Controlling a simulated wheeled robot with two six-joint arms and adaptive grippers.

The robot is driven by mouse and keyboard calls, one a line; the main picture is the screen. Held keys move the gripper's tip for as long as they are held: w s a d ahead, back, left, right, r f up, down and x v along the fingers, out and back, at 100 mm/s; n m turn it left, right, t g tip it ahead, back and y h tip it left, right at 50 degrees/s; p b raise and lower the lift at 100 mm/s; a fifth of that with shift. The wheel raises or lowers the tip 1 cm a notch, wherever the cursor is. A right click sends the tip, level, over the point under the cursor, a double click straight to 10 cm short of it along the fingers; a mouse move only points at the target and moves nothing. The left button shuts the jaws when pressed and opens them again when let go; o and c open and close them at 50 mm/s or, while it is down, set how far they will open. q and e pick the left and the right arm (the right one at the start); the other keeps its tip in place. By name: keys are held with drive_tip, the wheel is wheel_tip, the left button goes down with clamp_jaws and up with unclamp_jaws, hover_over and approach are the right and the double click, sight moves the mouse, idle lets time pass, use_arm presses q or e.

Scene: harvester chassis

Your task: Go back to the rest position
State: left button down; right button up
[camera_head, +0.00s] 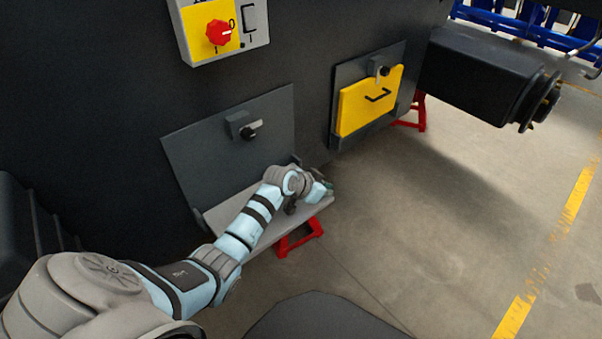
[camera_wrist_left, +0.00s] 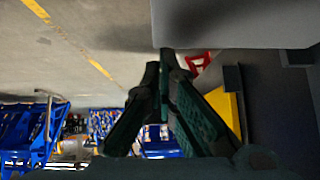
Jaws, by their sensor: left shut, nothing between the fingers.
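My left arm reaches from the lower left in the head view. Its gripper (camera_head: 326,191) is over the right end of a light grey ledge (camera_head: 235,212) below a dark panel (camera_head: 200,150). In the left wrist view the dark fingers of the left gripper (camera_wrist_left: 166,70) are together, with nothing between them. A plain grey surface (camera_wrist_left: 230,22) fills the upper right there, close to the fingertips. I cannot tell whether they touch it. My right gripper is not in view.
The dark chassis wall carries a red rotary switch (camera_head: 219,33), a latch (camera_head: 250,131) and a yellow panel (camera_head: 370,102). A black cylinder-ended beam (camera_head: 480,75) sticks out at right. Red stands (camera_head: 300,238) are under the chassis. The floor at right is clear.

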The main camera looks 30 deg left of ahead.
use_arm(q)
drive_tip(key=r+p, duration=0.1)
drive_tip(key=s+a+r+p, duration=0.1)
drive_tip(key=r, duration=0.1)
drive_tip(key=s+a+r+p, duration=0.1)
drive_tip(key=shift+a+r+p, duration=0.2)
drive_tip(key=shift+r+p, duration=0.05)
drive_tip(key=shift+p, duration=0.1)
drive_tip(key=p+v, duration=0.3)
drive_tip(key=v, duration=0.4)
drive_tip(key=shift+s, duration=0.5)
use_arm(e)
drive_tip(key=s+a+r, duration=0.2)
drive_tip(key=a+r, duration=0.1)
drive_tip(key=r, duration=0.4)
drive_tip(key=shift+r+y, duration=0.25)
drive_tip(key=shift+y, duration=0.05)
